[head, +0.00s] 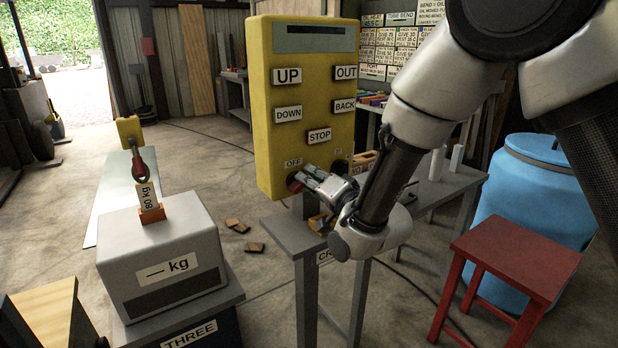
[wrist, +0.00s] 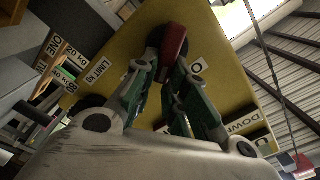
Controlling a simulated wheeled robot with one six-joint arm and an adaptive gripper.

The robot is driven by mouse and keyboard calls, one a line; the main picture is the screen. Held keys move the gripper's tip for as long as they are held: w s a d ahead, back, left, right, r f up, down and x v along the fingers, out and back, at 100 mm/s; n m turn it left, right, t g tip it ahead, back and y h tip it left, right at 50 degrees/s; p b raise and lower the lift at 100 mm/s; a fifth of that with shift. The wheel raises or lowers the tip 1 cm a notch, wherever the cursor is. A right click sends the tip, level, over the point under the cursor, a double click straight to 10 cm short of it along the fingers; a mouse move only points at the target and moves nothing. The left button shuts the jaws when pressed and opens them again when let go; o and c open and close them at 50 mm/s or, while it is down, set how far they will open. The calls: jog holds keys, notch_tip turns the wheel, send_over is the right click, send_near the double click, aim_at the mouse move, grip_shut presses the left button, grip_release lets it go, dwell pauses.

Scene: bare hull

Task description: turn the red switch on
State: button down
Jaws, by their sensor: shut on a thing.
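The yellow control box (head: 305,75) stands upright on a grey stand, with labels UP, OUT, DOWN, BACK, STOP and OFF. The red switch (head: 294,185) sits low on its face, just under the OFF label (head: 293,163); my gripper covers most of it. In the wrist view the red switch (wrist: 174,42) is a red handle on a dark round base. My gripper (head: 303,179) reaches in from the right. Its fingers close on the handle's near end in the wrist view (wrist: 168,75). A second label right of OFF is partly hidden by my arm.
A grey scale box (head: 165,255) with an 80 kg tag stands at left. A red stool (head: 515,260) and a blue barrel (head: 535,190) stand at right. A grey bench (head: 440,190) is behind my arm.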

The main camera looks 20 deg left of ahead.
jog(key=shift+w+d+f+m, duration=0.1)
jog(key=shift+f+m, duration=0.15)
jog(key=shift+m, duration=0.8)
jog(key=shift+f+m, duration=0.25)
jog(key=shift+m, duration=0.85)
jog(key=shift+w+d+f+m, duration=0.1)
jog(key=shift+f+m, duration=0.15)
jog(key=shift+m, duration=0.8)
jog(key=c, duration=1.4)
grip_release()
jog(key=shift+c, duration=0.2)
jog(key=shift+s, duration=0.1)
jog(key=v, duration=0.7)
jog(key=shift+s+d, duration=0.1)
